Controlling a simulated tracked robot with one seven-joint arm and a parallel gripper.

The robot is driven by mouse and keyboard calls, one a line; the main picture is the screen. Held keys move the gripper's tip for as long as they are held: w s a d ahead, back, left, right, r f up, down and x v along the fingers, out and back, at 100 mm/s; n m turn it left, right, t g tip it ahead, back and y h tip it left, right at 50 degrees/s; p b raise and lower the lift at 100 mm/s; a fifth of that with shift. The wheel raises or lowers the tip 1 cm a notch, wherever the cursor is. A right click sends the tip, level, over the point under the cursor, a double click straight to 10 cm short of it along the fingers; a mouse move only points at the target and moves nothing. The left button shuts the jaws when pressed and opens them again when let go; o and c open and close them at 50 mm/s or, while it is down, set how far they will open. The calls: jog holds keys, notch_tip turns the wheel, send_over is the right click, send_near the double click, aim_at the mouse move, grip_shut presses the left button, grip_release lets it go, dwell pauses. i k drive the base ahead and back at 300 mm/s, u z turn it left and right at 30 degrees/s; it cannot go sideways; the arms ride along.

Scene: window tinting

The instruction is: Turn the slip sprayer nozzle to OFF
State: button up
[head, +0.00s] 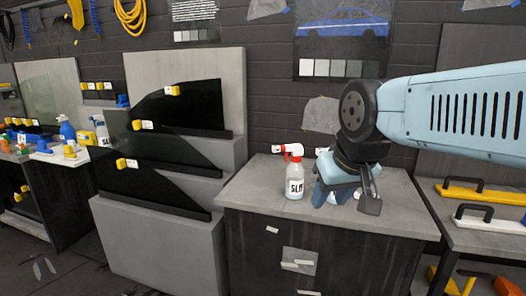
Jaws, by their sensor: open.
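The slip sprayer (295,181) stands upright on the grey top of a dark cabinet in the head view. It is a clear bottle with a label reading "SLIP" in part and a red and white spray head. Its nozzle (277,149) points left; I cannot read any marking on it. My gripper (347,197) hangs just right of the bottle, low over the cabinet top. It is open and apart from the bottle in the picture; depth is hard to judge.
The cabinet top (247,187) is bare left of the bottle. A rack with dark tinted panes (180,107) stands further left. A bench at right holds yellow (475,192) and white tools with black handles. A table at far left carries bottles and small items.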

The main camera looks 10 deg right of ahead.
aim_at(275, 149)
jog(key=z, duration=0.1)
jog(key=i, duration=1)
jog(key=z, duration=0.8)
jog(key=k, duration=1.25)
jog(key=u, duration=0.5)
jog(key=i, duration=0.6)
jog(key=u, duration=0.05)
